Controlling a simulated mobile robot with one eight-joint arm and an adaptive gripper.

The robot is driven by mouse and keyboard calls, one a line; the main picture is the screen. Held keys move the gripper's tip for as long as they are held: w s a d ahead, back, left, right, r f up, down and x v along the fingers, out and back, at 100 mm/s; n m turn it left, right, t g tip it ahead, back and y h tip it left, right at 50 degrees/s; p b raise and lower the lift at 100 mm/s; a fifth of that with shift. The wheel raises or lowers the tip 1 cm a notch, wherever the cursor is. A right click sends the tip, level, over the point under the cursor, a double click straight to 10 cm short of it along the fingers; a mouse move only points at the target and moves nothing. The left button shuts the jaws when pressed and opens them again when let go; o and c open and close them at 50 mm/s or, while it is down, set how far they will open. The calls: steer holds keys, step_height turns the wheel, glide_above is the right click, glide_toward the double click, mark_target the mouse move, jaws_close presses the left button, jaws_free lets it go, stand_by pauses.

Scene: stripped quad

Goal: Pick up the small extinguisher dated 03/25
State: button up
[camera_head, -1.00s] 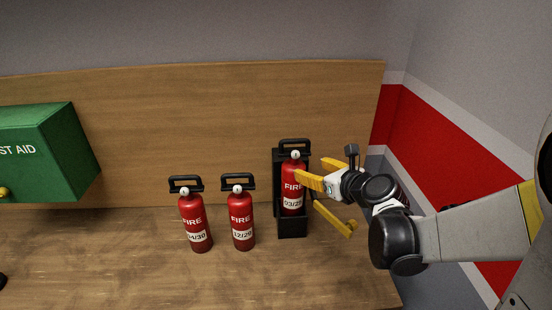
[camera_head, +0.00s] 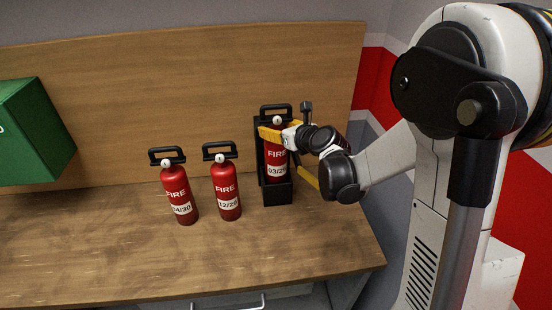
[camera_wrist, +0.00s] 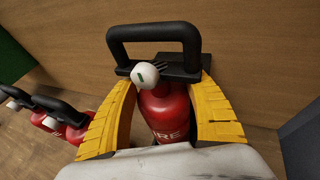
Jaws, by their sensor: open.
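The extinguisher whose label reads 03/2 and a partly covered digit (camera_head: 277,171) is red with a black handle. It stands upright in a black bracket (camera_head: 278,198) at the right of the bench. In the wrist view the extinguisher (camera_wrist: 168,112) is between the yellow fingers of my gripper (camera_wrist: 165,105). The fingers lie either side of its neck, with a gap visible at least on the right. My gripper (camera_head: 288,160) is open around it in the head view. The lower part of the extinguisher is hidden in the wrist view.
Two more red extinguishers stand to the left, labelled 04/30 (camera_head: 179,195) and apparently 12/29 (camera_head: 226,189). A green box (camera_head: 30,130) is on the wooden back panel. The wooden bench (camera_head: 200,260) is bare in front. A red-striped wall is at the right.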

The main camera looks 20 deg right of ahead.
jaws_close()
steer(key=shift+r, duration=0.1)
stand_by(0.3)
